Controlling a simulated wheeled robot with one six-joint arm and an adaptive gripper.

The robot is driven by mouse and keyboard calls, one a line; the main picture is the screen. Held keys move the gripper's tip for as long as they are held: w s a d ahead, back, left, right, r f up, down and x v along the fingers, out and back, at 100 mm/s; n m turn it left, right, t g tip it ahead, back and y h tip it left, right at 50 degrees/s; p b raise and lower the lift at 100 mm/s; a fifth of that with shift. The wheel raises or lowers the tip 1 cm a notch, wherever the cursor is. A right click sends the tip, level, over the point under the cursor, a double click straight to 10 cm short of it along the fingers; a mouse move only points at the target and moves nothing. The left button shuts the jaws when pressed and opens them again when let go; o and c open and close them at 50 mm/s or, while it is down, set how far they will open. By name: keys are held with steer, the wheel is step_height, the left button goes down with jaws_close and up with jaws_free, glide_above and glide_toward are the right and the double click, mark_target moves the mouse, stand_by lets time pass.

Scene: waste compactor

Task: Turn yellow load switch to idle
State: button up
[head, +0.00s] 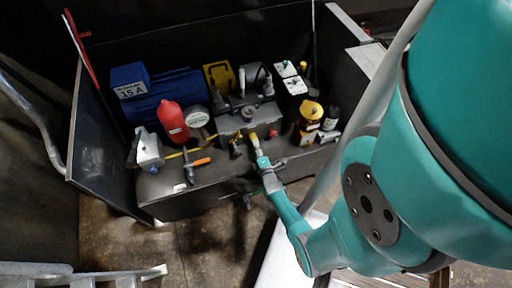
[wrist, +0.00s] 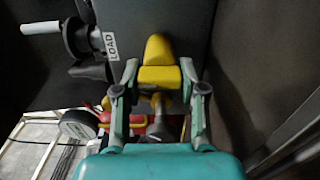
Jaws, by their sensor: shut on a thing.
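The yellow load switch (wrist: 158,52) is in the middle of the wrist view, with a white LOAD label (wrist: 110,45) to its left on the dark panel. My gripper (wrist: 160,76) is shut on the switch, one finger on each side of its yellow lever. In the head view my gripper (head: 262,160) reaches the front of the grey machine block, and the yellow switch (head: 254,138) shows just beyond the fingertips. The switch's base and any position marks are hidden or too small to read.
A red canister (head: 172,122), an orange-handled tool (head: 199,162) and a yellow-topped device (head: 311,112) stand on the bench. A round gauge (wrist: 78,124) and a grey handle (wrist: 42,28) are left of my gripper in the wrist view. A dark wall fills its right side.

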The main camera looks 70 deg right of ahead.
steer(key=o, duration=1.2)
steer(key=shift+c, duration=0.2)
steer(key=shift+a, duration=0.1)
steer(key=v, duration=1.2)
